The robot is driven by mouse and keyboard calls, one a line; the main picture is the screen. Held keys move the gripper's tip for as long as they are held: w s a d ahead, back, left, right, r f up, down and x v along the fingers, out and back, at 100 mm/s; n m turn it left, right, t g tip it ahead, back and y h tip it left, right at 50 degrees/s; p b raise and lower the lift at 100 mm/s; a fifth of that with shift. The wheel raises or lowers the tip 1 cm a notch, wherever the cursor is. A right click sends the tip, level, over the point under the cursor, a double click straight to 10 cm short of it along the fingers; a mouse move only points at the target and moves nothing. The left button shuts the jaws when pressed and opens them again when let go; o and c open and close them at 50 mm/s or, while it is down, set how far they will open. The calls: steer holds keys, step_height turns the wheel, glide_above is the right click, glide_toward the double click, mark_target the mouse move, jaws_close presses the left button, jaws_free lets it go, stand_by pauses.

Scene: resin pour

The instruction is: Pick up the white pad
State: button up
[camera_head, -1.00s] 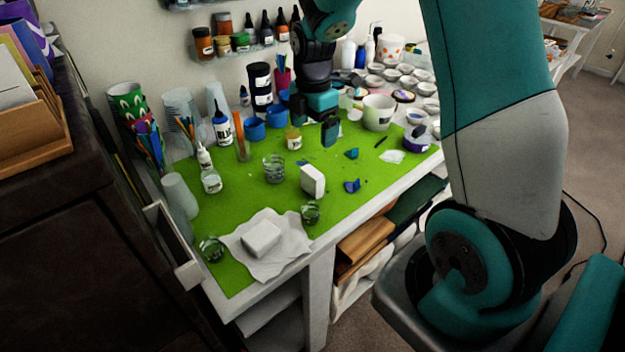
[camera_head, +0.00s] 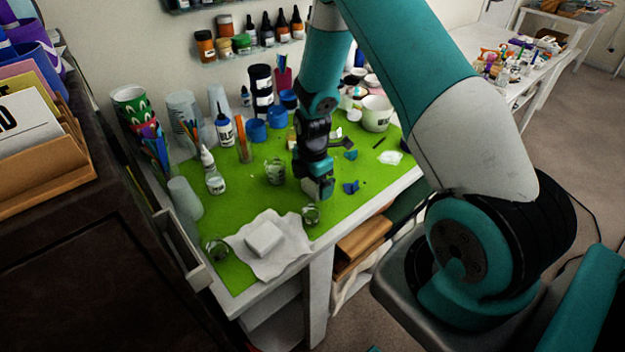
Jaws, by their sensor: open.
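My gripper (camera_head: 325,190) is open and low over the front middle of the green mat (camera_head: 235,275). A second white pad-like block (camera_head: 263,238) lies flat on a crumpled white sheet (camera_head: 285,262) at the front left of the mat.
Small glass jars (camera_head: 311,214) and (camera_head: 216,248) stand close to the blocks. A clear glass (camera_head: 275,171) and a white bottle (camera_head: 214,178) stand further back. Blue scraps (camera_head: 351,187) lie right of my gripper. The white table edge (camera_head: 352,216) runs along the front.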

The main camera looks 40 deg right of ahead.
steer(key=shift+f, duration=0.15)
steer(key=c, duration=1)
steer(key=shift+c, duration=0.2)
step_height(320, 180, up, 20)
steer(key=b, duration=0.3)
steer(key=shift+o, duration=0.5)
